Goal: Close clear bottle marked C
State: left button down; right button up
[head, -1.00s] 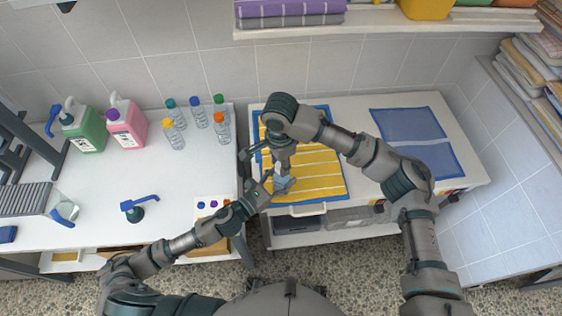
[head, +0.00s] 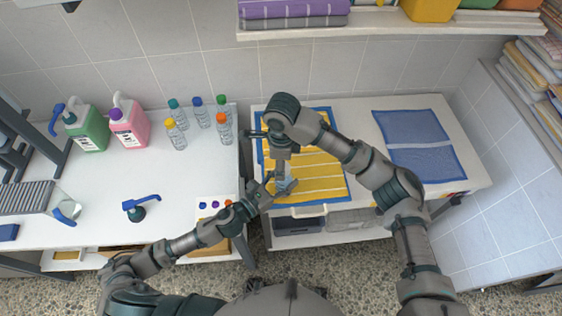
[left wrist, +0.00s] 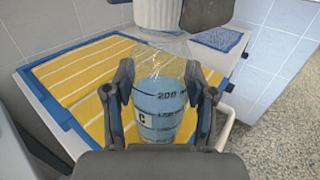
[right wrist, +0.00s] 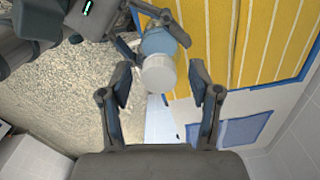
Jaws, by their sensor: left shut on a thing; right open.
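The clear bottle marked C (left wrist: 158,108) holds blue liquid and has volume lines and a C label. My left gripper (left wrist: 158,78) is shut around its sides and holds it over the yellow striped towel; in the head view the bottle (head: 284,182) is partly hidden. A white ribbed cap (left wrist: 158,14) sits at the bottle's top; I cannot tell how tight it is. In the right wrist view the cap (right wrist: 159,75) shows between the fingers of my right gripper (right wrist: 158,70), which is open, with gaps on both sides. One right finger shows beside the cap in the left wrist view.
The yellow towel (head: 325,160) with blue border and a blue mat (head: 418,140) lie on the right-hand cabinet. Several small bottles (head: 200,112), a green jug (head: 88,130) and a pink jug (head: 128,127) stand on the left table. A shelf (head: 390,25) hangs above.

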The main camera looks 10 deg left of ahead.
jog(key=shift+r, duration=2.25)
jog(key=shift+c, duration=0.4)
